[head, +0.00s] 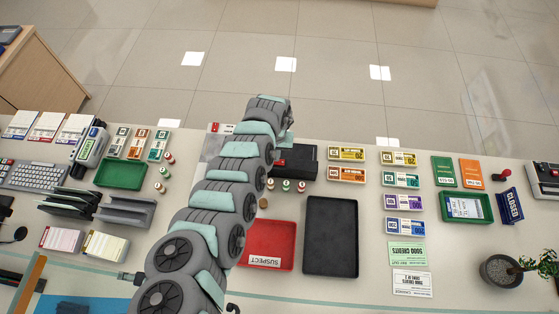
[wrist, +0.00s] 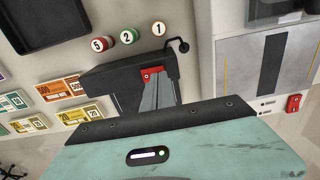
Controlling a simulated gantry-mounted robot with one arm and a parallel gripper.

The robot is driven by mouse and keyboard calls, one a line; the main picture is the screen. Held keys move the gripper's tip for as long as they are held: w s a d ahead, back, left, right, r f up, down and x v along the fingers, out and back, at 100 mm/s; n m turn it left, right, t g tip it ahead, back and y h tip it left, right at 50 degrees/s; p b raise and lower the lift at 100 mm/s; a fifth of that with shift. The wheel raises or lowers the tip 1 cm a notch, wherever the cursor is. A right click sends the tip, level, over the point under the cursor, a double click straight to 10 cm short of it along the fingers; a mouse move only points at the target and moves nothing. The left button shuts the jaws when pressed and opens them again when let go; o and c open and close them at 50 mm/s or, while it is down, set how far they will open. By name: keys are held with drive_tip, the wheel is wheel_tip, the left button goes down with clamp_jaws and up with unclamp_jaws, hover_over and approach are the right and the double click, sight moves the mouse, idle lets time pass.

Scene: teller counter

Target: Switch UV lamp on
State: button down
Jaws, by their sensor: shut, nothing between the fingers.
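A black box-like unit, which looks like the UV lamp (head: 301,160), stands on the counter right of my arm in the head view. In the wrist view the black unit (wrist: 112,86) has a red switch (wrist: 147,72) at its edge. My gripper (wrist: 152,78) is shut and empty, with its tips at or just beside the red switch. I cannot tell whether they touch it or whether the lamp is lit. In the head view my arm hides the fingers.
A grey machine (wrist: 228,45) with its own red switch (wrist: 293,103) stands beside the unit. Several numbered round pieces (wrist: 129,37), a red tray (head: 262,232), a black tray (head: 331,238) and banknote stacks (head: 346,154) lie close by. A thin black hooked piece (wrist: 177,45) rises near the fingers.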

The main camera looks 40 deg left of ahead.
drive_tip(key=shift+f+b, duration=0.6)
drive_tip(key=shift+f, duration=0.35)
idle(0.9)
wheel_tip(320, 180, up, 7)
drive_tip(key=p, duration=0.8)
drive_tip(key=shift+r, duration=0.1)
idle(0.6)
